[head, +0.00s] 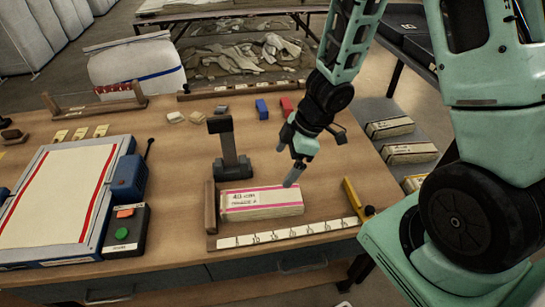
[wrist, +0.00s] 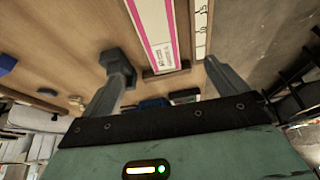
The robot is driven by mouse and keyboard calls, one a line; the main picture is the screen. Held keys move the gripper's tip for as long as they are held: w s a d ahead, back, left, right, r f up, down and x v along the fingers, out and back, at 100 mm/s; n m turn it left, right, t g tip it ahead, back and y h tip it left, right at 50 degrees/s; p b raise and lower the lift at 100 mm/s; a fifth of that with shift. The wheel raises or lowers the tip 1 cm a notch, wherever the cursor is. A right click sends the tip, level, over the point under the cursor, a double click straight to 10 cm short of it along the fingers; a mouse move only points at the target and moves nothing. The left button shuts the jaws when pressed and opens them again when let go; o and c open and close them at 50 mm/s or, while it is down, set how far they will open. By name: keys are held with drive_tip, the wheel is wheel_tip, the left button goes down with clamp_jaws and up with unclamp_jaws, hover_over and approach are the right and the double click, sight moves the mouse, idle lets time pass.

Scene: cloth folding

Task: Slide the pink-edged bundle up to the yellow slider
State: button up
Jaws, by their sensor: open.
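The pink-edged bundle (head: 262,204) is a pale folded stack with pink stripes and a printed label, lying flat on the wooden bench behind a numbered ruler strip (head: 290,233). The yellow slider (head: 352,196) stands at the strip's right end, with a gap between it and the bundle. My gripper (head: 292,167) is open, with its fingers at the bundle's back right corner; I cannot tell whether they touch it. In the wrist view, the bundle (wrist: 158,30) lies ahead of my open, empty gripper (wrist: 163,72). The slider cannot be made out there.
A wooden stop (head: 210,207) stands at the bundle's left end. A dark upright post (head: 229,150) stands just behind the bundle. A framed cloth board (head: 62,195) and a button box (head: 126,230) are at left. Small coloured blocks (head: 262,109) lie farther back.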

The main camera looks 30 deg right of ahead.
sight(263, 197)
drive_tip(key=shift+f, duration=0.1)
drive_tip(key=b+x, duration=0.9)
drive_tip(key=x, duration=0.8)
drive_tip(key=shift+w+f, duration=0.1)
drive_tip(key=c, duration=1.2)
